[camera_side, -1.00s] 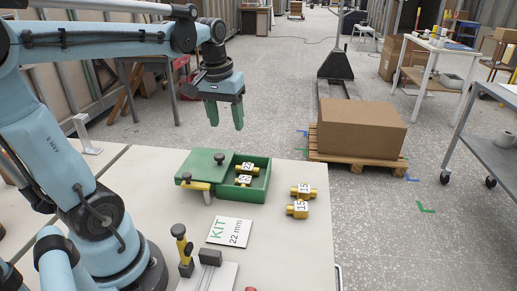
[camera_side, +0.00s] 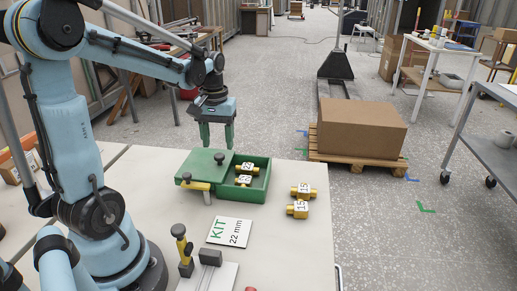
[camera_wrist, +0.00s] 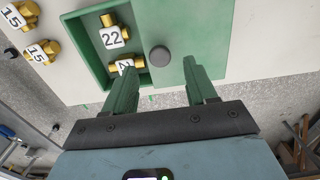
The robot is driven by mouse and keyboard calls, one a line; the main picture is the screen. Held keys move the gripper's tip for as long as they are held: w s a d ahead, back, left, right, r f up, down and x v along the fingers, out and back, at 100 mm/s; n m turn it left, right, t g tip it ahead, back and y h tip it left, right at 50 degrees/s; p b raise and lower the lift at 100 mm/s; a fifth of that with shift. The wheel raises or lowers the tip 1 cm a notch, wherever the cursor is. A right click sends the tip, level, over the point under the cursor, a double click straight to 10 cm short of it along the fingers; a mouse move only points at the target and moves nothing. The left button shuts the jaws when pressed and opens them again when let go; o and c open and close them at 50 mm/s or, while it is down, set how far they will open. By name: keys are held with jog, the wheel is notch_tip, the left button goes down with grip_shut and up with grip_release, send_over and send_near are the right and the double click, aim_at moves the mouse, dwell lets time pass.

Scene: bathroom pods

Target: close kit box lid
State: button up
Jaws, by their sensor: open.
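The green kit box (camera_side: 262,190) stands on the pale table. Its green sliding lid (camera_side: 200,168), with a dark round knob (camera_side: 219,158), covers the left part, and the right part is open. Two brass fittings marked 22 (camera_side: 246,168) lie inside the open part. My gripper (camera_side: 217,145) is open and empty, pointing down above the back of the box. In the wrist view the fingers (camera_wrist: 167,80) are apart, the knob (camera_wrist: 160,56) shows just beyond and between them, and one fitting (camera_wrist: 124,66) is partly hidden by the left finger.
Two brass fittings marked 15 (camera_side: 300,200) lie on the table right of the box. A KIT 22 mm card (camera_side: 230,232) lies in front, near a toggle clamp (camera_side: 183,252). A yellow piece (camera_side: 195,185) is at the box's front left. A carton on a pallet (camera_side: 360,128) stands beyond the table.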

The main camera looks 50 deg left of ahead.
aim_at(219, 155)
jog(key=shift+f, duration=1.7)
grip_shut()
